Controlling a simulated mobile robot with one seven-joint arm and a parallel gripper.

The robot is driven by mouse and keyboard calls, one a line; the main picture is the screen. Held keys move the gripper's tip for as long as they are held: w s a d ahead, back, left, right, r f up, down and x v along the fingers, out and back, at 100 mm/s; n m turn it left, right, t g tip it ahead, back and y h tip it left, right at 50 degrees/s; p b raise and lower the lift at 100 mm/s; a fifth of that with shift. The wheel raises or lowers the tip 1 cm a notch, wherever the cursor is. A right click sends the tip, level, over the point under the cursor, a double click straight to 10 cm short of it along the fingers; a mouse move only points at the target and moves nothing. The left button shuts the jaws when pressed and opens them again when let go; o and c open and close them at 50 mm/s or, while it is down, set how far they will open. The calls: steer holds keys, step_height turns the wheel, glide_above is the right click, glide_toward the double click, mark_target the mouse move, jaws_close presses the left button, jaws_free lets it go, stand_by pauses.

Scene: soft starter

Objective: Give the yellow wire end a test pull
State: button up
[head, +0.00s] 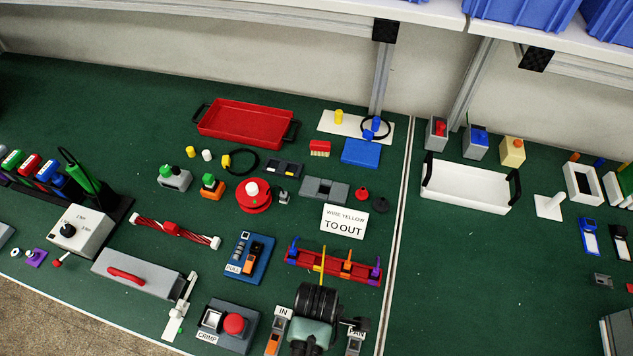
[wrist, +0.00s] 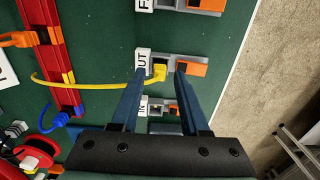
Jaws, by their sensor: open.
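The yellow wire (wrist: 100,84) curves in the wrist view from the red rack (wrist: 62,65) to the grey terminal labelled OUT (wrist: 142,62). Its yellow end (wrist: 158,71) sits at this terminal, but how deep it is seated cannot be told. My gripper (wrist: 161,74) is open, with one blue finger on each side of the yellow end and a gap to both. The terminal's orange lever (wrist: 193,69) lies just right of the right finger. In the head view my arm hides the OUT terminal, and a bit of yellow wire (head: 322,260) rises at the rack.
The IN terminal (wrist: 162,108) lies below, partly behind my fingers, and another terminal (wrist: 190,5) lies above. A blue wire (wrist: 60,121) and an orange wire (wrist: 20,40) sit at the rack. A card (head: 345,222) reads "WIRE YELLOW TO OUT". The table edge is close on the right in the wrist view.

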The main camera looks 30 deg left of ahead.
steer(key=shift+f, duration=0.55)
jaws_close()
steer(key=shift+w+r+p, duration=0.1)
steer(key=shift+r+p, duration=0.1)
steer(key=shift+p, duration=0.65)
stand_by(6.2)
